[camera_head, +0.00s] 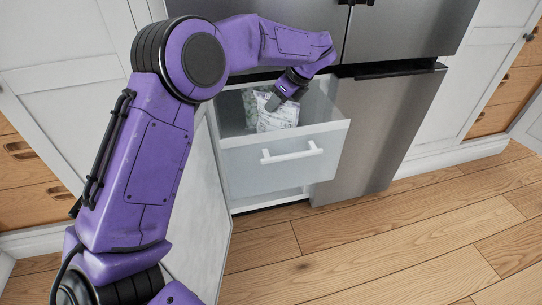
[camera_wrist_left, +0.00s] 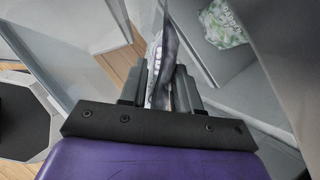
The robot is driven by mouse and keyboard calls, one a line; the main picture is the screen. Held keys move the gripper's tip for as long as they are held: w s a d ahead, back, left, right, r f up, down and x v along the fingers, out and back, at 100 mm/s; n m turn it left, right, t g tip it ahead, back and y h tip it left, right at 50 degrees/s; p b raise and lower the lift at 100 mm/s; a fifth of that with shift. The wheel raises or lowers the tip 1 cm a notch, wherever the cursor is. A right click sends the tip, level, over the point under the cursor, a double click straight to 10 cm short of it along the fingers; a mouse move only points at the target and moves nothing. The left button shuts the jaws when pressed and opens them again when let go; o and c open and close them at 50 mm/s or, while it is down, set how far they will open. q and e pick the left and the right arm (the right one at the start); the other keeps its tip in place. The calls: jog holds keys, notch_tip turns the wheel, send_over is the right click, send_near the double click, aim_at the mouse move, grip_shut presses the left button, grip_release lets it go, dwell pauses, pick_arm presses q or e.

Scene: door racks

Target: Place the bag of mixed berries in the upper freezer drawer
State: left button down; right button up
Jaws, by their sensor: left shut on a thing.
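My left gripper (camera_head: 276,100) reaches down into the open upper freezer drawer (camera_head: 240,165), which is pulled out and has a white handle. The gripper is shut on a pale, partly clear bag (camera_head: 280,118), which I take as the mixed berries. The bag hangs inside the drawer opening; whether it touches the drawer floor I cannot tell. In the left wrist view the fingers (camera_wrist_left: 160,88) pinch the bag (camera_wrist_left: 165,55), seen edge-on with a dark side and a white strip. My right gripper is not in view.
A white bag with green print (camera_wrist_left: 228,25) lies in the drawer beside the held bag. The left freezer door (camera_head: 203,215) stands open. The right freezer door (camera_head: 385,130) looks shut. Wooden floor (camera_head: 400,235) in front is clear.

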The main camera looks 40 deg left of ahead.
aim_at(296, 107)
pick_arm(q)
notch_tip(296, 107, down, 10)
jog(key=shift+r+b, duration=0.1)
jog(key=shift+b, duration=0.8)
jog(key=c, duration=0.8)
grip_release()
jog(key=shift+r, duration=0.1)
jog(key=p+v, duration=0.2)
jog(key=v, duration=1)
jog(key=shift+s, duration=0.1)
